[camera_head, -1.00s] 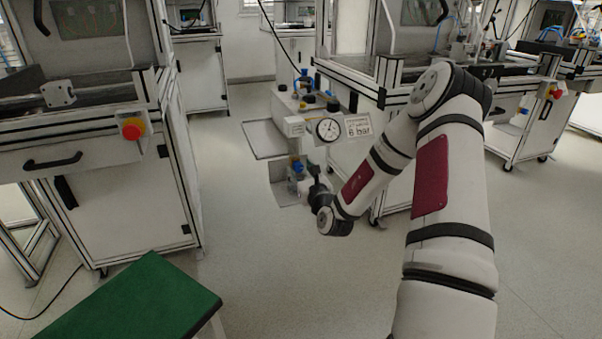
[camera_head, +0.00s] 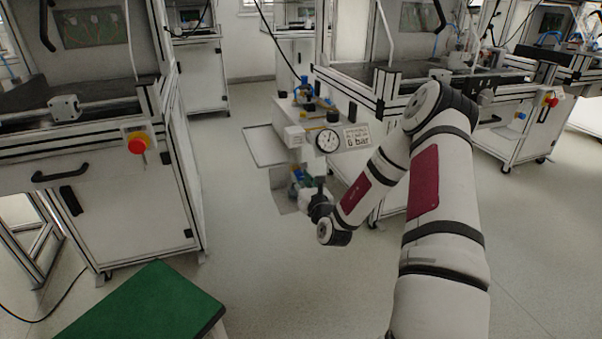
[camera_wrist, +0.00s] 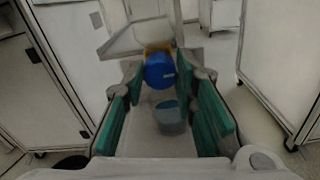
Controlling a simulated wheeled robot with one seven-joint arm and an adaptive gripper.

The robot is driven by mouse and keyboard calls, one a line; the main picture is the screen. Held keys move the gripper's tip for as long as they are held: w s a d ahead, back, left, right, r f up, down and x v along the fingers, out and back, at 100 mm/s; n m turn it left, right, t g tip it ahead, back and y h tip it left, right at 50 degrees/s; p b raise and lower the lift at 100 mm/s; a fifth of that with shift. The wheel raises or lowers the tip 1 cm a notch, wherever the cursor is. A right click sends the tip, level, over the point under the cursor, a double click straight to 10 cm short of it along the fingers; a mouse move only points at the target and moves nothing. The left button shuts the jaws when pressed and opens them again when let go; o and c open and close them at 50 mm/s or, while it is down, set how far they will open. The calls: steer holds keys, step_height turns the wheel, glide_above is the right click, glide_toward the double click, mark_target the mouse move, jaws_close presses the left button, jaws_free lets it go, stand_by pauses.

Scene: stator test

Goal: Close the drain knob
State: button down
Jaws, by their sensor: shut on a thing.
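The blue drain knob (camera_wrist: 160,70) sits between the fingertips of my gripper (camera_wrist: 158,78) in the wrist view, with a yellowish part behind it. My gripper's green-padded fingers are closed on it from both sides. A clear bowl with a bluish top (camera_wrist: 170,118) shows between the fingers, nearer the wrist. In the head view my gripper (camera_head: 309,190) is at the lower front of the small grey unit, and it partly hides the knob there. The round gauge (camera_head: 327,139) is on that unit, beside a sign (camera_head: 357,137) that appears to read "0 bar".
A workstation cabinet with a red button (camera_head: 138,144) stands at the left. A green-topped surface (camera_head: 145,310) is at the lower left. Another workstation (camera_head: 375,80) stands close behind and right of the unit. The floor (camera_head: 240,230) between is clear.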

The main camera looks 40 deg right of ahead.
steer(key=shift+f, duration=0.1)
stand_by(0.3)
steer(key=c, duration=1.3)
jaws_free()
steer(key=v, duration=1.2)
